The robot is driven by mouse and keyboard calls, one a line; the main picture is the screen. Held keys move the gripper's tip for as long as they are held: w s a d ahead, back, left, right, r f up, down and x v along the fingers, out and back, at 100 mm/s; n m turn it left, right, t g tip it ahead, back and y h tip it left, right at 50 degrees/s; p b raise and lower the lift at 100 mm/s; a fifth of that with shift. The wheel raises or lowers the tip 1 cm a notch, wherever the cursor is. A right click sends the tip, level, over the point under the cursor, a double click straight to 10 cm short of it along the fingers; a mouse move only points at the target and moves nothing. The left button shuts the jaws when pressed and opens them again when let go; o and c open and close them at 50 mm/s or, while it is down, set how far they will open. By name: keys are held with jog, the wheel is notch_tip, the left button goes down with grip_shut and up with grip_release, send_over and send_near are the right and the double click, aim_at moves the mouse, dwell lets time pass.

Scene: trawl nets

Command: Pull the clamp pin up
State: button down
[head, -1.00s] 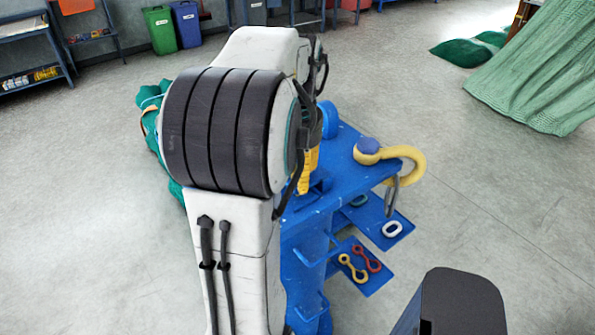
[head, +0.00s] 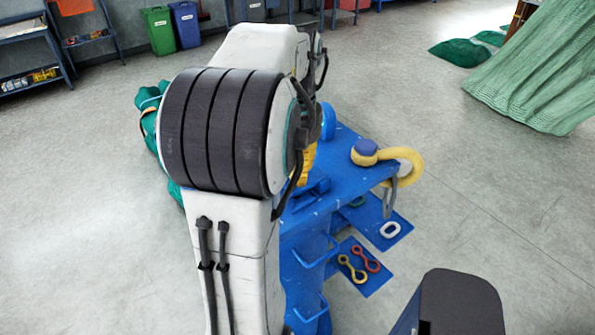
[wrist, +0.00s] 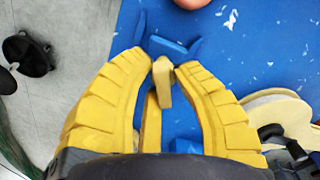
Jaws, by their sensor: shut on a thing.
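The clamp pin (wrist: 163,83) is a pale yellow upright piece in the wrist view. My gripper (wrist: 164,72) has ridged yellow fingers, shut on the pin from both sides near its top. A yellow bar (wrist: 151,122) runs below the pin, between the fingers; where they join I cannot tell. A blue bracket (wrist: 168,46) lies just beyond the fingertips. In the head view my arm hides the pin, and only a yellow part of my gripper (head: 307,165) shows beside it, above the blue table.
The blue table (head: 348,180) carries a yellow hook (head: 366,154) at its right corner. Lower blue shelves hold a red link (head: 368,259), a yellow link (head: 350,267) and a pale ring (head: 390,229).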

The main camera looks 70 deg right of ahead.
notch_tip(320, 180, up, 2)
jog(key=shift+r, duration=0.1)
jog(key=shift+w, duration=0.1)
jog(key=c, duration=1.4)
grip_release()
jog(key=o, duration=0.3)
jog(key=shift+w+a, duration=0.1)
jog(key=shift+o, duration=0.2)
jog(key=shift+w, duration=0.1)
notch_tip(320, 180, up, 12)
